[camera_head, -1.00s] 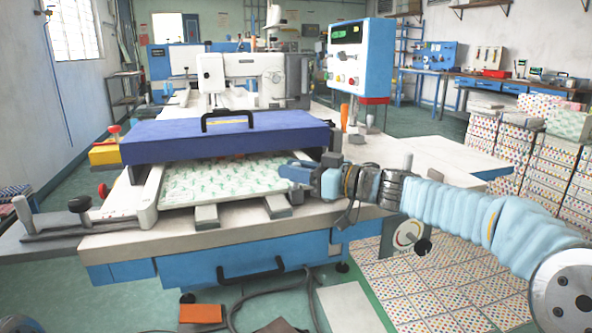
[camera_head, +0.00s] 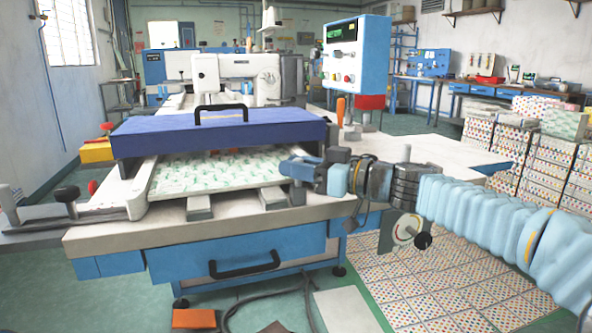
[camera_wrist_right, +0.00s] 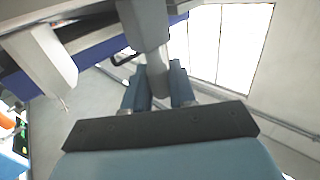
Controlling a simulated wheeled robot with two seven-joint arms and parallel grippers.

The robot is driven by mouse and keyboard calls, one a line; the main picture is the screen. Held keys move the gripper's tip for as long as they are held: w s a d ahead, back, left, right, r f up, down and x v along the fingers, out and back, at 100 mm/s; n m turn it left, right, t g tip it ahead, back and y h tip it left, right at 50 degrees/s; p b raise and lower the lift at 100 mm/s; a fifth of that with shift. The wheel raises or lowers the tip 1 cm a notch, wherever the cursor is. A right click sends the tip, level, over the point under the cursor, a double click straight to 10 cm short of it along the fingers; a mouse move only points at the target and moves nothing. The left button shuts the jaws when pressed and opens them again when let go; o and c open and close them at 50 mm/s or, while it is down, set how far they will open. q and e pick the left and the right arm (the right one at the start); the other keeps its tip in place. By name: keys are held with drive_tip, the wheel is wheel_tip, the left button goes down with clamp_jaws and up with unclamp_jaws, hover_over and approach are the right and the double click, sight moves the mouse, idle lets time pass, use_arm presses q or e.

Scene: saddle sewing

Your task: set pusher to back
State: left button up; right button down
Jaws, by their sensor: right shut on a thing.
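The pusher is not clearly identifiable. A long blue bar (camera_head: 215,132) with a black handle (camera_head: 223,112) spans the machine behind a patterned white board (camera_head: 215,173). My right gripper (camera_head: 292,167) is at the board's right end, near the right end of the blue bar. In the right wrist view, my right gripper (camera_wrist_right: 158,92) is shut on a grey knob (camera_wrist_right: 157,80). The knob joins a grey block (camera_wrist_right: 143,22) at the top of that view. The fingers partly hide the knob. My left gripper is not in view.
A grey rail with a black knob (camera_head: 67,193) lies at the machine's left. The blue drawer (camera_head: 240,252) has a black handle. A handwheel (camera_head: 405,228) sits below my right arm. A control box (camera_head: 357,52) stands behind. Patterned boxes (camera_head: 535,150) are stacked at right.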

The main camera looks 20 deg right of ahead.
drive_tip(key=c, duration=1.3)
unclamp_jaws()
drive_tip(key=shift+s, duration=0.1)
drive_tip(key=shift+o, duration=1.1)
drive_tip(key=shift+s, duration=0.15)
drive_tip(key=shift+d, duration=0.15)
drive_tip(key=b+v, duration=0.3)
drive_tip(key=v, duration=1)
drive_tip(key=shift+s+d, duration=0.2)
drive_tip(key=shift+s, duration=0.1)
